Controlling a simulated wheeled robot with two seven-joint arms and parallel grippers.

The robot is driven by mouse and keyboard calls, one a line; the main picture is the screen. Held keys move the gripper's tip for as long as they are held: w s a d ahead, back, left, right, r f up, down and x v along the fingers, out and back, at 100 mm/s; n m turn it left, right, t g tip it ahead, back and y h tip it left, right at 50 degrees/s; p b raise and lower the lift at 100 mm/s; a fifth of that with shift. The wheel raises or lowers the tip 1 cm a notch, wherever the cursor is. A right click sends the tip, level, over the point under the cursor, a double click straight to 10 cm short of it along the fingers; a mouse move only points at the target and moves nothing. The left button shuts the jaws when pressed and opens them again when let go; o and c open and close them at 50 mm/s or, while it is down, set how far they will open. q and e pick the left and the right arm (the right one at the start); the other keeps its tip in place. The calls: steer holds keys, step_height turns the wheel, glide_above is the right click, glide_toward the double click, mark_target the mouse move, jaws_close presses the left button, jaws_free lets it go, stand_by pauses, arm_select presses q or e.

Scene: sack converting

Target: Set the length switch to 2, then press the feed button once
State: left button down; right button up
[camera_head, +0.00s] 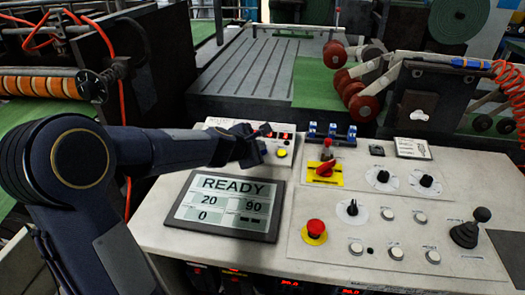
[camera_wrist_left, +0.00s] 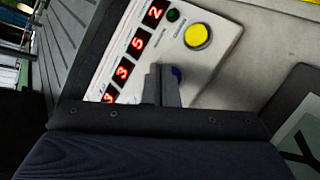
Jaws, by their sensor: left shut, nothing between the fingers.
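A small white box (camera_head: 282,143) at the back of the console carries red digits and a yellow button (camera_head: 281,152); the button also shows in the left wrist view (camera_wrist_left: 197,36). There the digits include 2, 5 and 3, with a dark green lamp (camera_wrist_left: 172,14) beside them. My left gripper (camera_head: 264,131) is shut and empty at this box, its fingertips (camera_wrist_left: 165,70) over its face. A blue part (camera_wrist_left: 178,74) shows just beside the fingertips, mostly hidden by them. I cannot tell if they touch it. Labels are too small to identify the length switch or feed button. My right gripper is not in view.
A screen (camera_head: 226,204) reads READY, 20, 90 and 0. Blue-capped parts (camera_head: 331,131) stand behind.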

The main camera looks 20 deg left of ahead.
arm_select(q)
steer(key=shift+w+f+b, duration=0.1)
steer(key=shift+f+b, duration=0.2)
steer(key=shift+f, duration=0.05)
stand_by(0.6)
steer(key=shift+s+r+p, duration=0.2)
steer(key=shift+r+p, duration=0.6)
steer(key=r+p, duration=0.2)
steer(key=s+r+p, duration=0.1)
steer(key=r+p, duration=0.1)
steer(key=r, duration=0.1)
steer(key=shift+d+p, duration=0.2)
steer(key=shift+p, duration=0.2)
steer(key=shift+s+a, duration=0.1)
steer(key=shift+a, duration=0.05)
stand_by(0.4)
